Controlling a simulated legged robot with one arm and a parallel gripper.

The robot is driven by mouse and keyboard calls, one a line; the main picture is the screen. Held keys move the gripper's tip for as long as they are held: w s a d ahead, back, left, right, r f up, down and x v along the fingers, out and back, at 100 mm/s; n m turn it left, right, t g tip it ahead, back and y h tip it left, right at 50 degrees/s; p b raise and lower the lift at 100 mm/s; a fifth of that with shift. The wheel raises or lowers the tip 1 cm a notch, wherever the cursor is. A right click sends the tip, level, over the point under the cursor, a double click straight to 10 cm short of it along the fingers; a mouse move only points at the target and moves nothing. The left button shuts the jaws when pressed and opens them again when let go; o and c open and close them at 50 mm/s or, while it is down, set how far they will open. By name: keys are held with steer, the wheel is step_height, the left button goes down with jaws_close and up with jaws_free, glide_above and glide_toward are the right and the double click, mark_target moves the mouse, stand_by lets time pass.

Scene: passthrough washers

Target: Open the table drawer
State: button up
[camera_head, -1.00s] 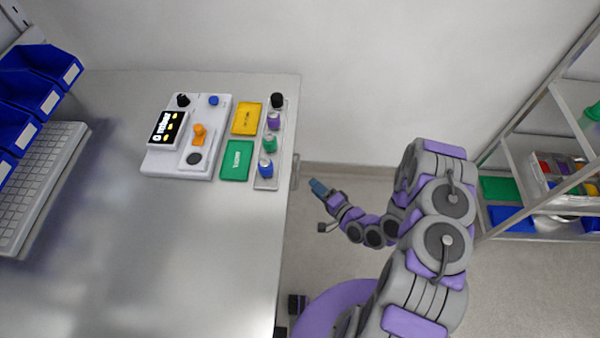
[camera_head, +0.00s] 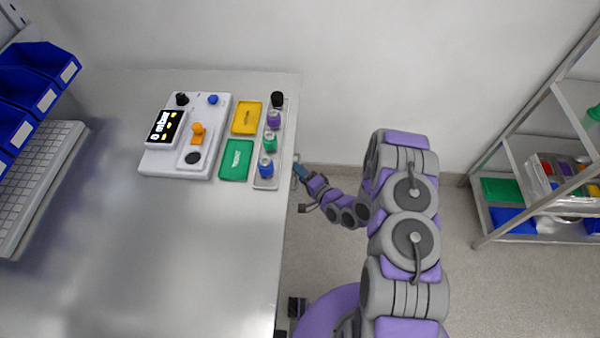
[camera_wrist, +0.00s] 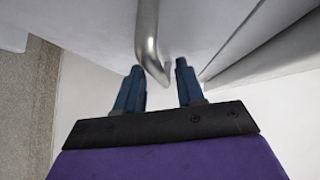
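The metal table (camera_head: 210,240) fills the left of the head view. Its drawer handle, a curved metal bar (camera_wrist: 147,35), shows in the wrist view in front of a pale drawer face (camera_wrist: 90,25). My gripper (camera_wrist: 158,85) has two blue fingers spread apart, with the lower end of the handle between or just ahead of their tips. I cannot tell whether they touch it. In the head view my gripper (camera_head: 299,172) is at the table's right edge, and the drawer front is hidden below the tabletop.
On the table are a white control box (camera_head: 185,135), yellow tray (camera_head: 246,118), green tray (camera_head: 236,160) and a rack with several small bottles (camera_head: 268,142). A metal shelf (camera_head: 520,150) stands at right.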

steer(key=shift+d, duration=0.1)
steer(key=shift+c, duration=0.7)
jaws_close()
